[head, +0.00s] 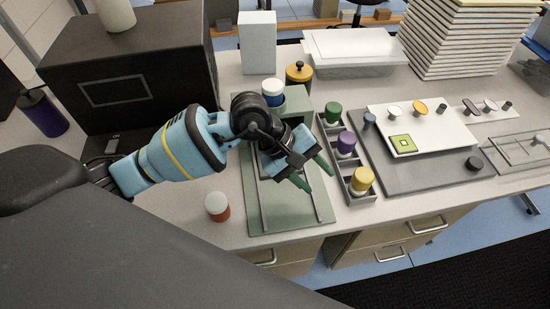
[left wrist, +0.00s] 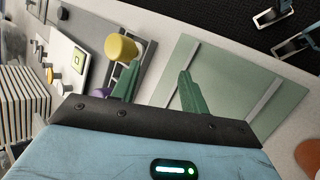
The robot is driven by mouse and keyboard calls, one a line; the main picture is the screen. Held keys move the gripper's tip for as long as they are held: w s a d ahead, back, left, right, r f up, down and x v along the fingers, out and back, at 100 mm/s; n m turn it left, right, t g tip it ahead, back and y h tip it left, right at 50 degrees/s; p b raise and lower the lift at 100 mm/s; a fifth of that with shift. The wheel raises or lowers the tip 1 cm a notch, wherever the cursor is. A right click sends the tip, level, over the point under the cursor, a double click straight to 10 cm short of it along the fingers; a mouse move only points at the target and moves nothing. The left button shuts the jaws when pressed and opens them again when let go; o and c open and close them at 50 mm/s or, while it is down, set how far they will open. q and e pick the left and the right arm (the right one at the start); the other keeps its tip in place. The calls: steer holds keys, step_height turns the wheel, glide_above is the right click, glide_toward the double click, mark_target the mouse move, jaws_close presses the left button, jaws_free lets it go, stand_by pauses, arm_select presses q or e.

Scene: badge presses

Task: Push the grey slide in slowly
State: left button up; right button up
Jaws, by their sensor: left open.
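A green press base (head: 262,217) with two pale rails lies flat near the front edge of the counter. It also shows in the left wrist view (left wrist: 222,75). My left gripper (head: 312,175) hangs over the right part of this base. Its two green fingers are apart with nothing between them, as the left wrist view (left wrist: 157,86) also shows. I cannot make out a grey slide for certain; my gripper and wrist cover the rear of the rails. The front stretch between the rails looks bare. My right gripper is not in view.
A grey rack (head: 358,198) with green, purple and yellow-topped stampers stands just right of the base. An orange-and-white jar (head: 217,207) stands left of it. A blue-and-white jar (head: 273,92) and a yellow jar (head: 299,74) are behind. A grey board (head: 407,184) lies further right.

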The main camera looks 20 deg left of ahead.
arm_select(q)
steer(key=n, duration=0.1)
steer(key=n+t+h, duration=0.1)
steer(key=shift+s+n+p, duration=0.3)
steer(key=shift+p, duration=0.05)
steer(key=n, duration=0.1)
steer(key=a+n+t+h, duration=0.1)
steer(key=shift+s+n+p, duration=0.15)
steer(key=shift+n+p, duration=0.2)
steer(key=shift+n, duration=0.05)
steer(key=a+n+t, duration=0.1)
steer(key=n, duration=0.1)
steer(key=a+n+t+p, duration=0.1)
steer(key=n, duration=0.1)
steer(key=shift+s+a+n, duration=0.35)
steer(key=shift+a+n, duration=0.05)
steer(key=s+a+n+t+y+p, duration=0.2)
steer(key=s+a+n+t, duration=0.2)
steer(key=a+n, duration=0.7)
steer(key=shift+s+a+t+y+p, duration=0.2)
steer(key=shift+a+t+y+p, duration=0.2)
steer(key=shift+a+t, duration=0.45)
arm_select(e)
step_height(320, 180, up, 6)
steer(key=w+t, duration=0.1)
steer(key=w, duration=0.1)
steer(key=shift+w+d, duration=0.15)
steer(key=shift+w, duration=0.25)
